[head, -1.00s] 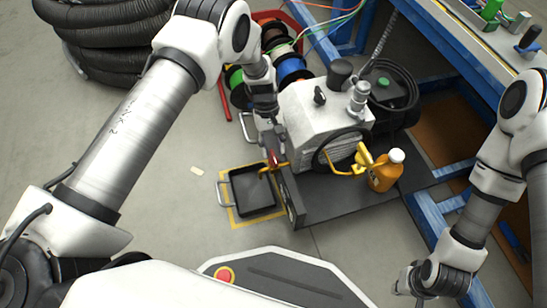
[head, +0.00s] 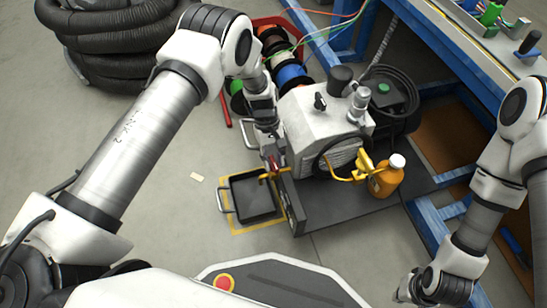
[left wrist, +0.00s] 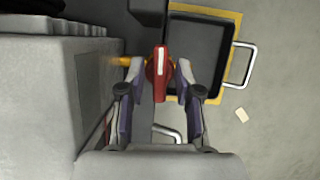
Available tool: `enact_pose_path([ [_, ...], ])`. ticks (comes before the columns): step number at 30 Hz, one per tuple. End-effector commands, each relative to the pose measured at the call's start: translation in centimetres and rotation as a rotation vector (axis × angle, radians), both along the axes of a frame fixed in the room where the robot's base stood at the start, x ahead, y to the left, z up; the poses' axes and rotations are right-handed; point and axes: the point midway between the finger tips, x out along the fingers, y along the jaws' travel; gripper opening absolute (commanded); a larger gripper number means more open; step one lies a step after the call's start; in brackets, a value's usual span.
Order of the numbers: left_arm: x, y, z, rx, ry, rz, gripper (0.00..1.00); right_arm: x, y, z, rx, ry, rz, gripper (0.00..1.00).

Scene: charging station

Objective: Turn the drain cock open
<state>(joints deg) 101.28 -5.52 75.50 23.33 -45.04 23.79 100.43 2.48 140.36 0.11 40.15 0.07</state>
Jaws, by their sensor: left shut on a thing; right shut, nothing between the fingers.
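The drain cock is a red handle with a white stripe (left wrist: 160,70) on a short yellow pipe (left wrist: 125,61) out of the grey machine's side. In the left wrist view its stripe runs up and down the picture, across the pipe. My left gripper (left wrist: 160,80) is shut on the red handle, one finger on each side. In the head view my left gripper (head: 271,152) is at the machine's left side and mostly hides the cock. The grey machine (head: 315,125) stands on a dark base. My right gripper (head: 408,290) is shut and empty at the lower right.
A black drain tray (head: 254,198) sits on a yellow-marked floor square below and left of the cock. An orange bottle (head: 385,180) stands on the dark base. Cable spools (head: 285,60) are behind. A blue bench frame (head: 430,222) is right.

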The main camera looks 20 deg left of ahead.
Motion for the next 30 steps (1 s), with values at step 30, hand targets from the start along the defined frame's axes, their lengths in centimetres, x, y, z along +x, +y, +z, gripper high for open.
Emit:
enact_pose_path([
  [30,-0.4,0.3,0.6,0.003,0.001,0.881,0.0,-0.1,0.1,10.8,0.001,0.004,0.006,0.0],
])
